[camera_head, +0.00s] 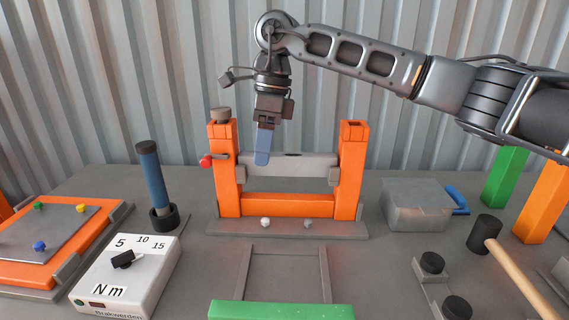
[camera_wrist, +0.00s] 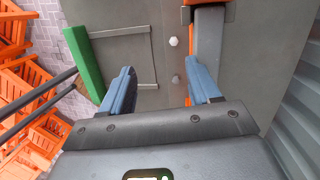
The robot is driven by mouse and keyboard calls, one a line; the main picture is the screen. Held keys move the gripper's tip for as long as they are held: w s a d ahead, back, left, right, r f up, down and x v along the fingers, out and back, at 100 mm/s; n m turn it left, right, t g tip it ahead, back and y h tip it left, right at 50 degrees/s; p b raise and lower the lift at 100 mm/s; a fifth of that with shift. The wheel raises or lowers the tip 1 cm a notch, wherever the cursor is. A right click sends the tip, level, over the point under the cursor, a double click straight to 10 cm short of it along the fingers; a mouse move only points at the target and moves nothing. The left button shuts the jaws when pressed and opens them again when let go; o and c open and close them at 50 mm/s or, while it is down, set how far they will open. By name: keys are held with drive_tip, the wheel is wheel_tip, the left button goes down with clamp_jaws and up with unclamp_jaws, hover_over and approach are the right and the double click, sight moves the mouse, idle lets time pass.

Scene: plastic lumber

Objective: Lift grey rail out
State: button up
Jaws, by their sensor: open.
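The grey rail (camera_head: 305,166) lies level between two upright orange posts, the left post (camera_head: 225,170) and the right post (camera_head: 351,165), above a lower orange crossbar (camera_head: 288,205). My gripper (camera_head: 263,160) points down from above, and its blue finger covers part of the rail near the left post. In the wrist view the jaws (camera_wrist: 160,67) are open with nothing between them. There the rail (camera_wrist: 207,45) runs by the right finger, which hides part of it; contact cannot be told.
A torque box (camera_head: 128,275) and a blue-handled tool (camera_head: 150,180) stand left. A grey box (camera_head: 415,205) and a mallet (camera_head: 485,233) are right. A green bar (camera_head: 280,311) lies in front. A corrugated wall (camera_head: 120,80) rises close behind.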

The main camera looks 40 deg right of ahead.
sight(288, 154)
drive_tip(key=d, duration=0.2)
drive_tip(key=d+r+h, duration=0.1)
drive_tip(key=d, duration=0.1)
drive_tip(key=d+r+h, duration=0.1)
drive_tip(key=d, duration=0.1)
drive_tip(key=shift+w+d+r+m, duration=0.25)
drive_tip(key=shift+w+d+m, duration=0.1)
drive_tip(key=shift+d+m, duration=0.05)
drive_tip(key=shift+d+f, duration=0.15)
drive_tip(key=f+p, duration=0.1)
drive_tip(key=f, duration=0.6)
drive_tip(key=shift+w+f, duration=0.2)
drive_tip(key=shift+c, duration=0.2)
clamp_jaws()
